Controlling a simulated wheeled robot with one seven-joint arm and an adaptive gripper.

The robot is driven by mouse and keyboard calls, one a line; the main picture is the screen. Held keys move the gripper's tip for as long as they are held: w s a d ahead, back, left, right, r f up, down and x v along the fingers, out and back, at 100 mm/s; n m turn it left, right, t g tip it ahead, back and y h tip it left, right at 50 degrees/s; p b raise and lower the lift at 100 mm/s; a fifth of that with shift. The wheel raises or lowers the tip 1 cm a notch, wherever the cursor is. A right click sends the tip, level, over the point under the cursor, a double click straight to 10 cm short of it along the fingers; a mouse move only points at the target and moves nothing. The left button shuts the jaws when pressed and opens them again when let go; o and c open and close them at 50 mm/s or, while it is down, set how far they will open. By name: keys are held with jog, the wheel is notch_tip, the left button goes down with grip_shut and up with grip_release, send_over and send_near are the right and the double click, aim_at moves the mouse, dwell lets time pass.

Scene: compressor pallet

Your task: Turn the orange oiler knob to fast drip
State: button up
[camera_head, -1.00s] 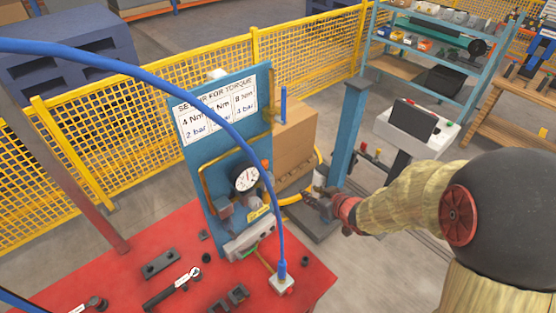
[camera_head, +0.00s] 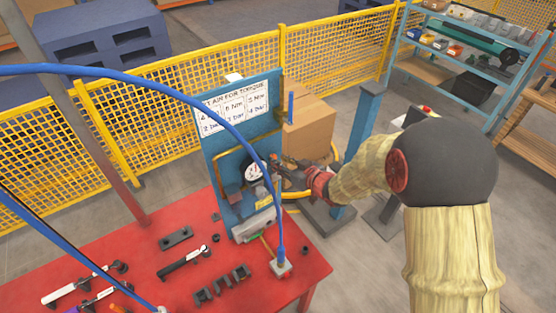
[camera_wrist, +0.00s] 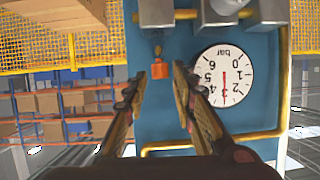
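The orange oiler knob (camera_wrist: 160,70) shows in the wrist view, hanging below a grey fitting on the blue panel (camera_wrist: 185,116). My gripper (camera_wrist: 159,76) is open there, with one finger on each side of the knob in the picture. I cannot tell how far the knob still is from the fingertips in depth.
A white pressure gauge (camera_wrist: 223,76) sits close to the right finger, upside down in the wrist view. A yellow pipe (camera_wrist: 260,136) runs below. In the head view a blue hose (camera_head: 190,98) arches in front of the panel, over the red table (camera_head: 130,262).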

jog(key=shift+x, duration=1.25)
jog(key=shift+c, duration=1.1)
grip_shut()
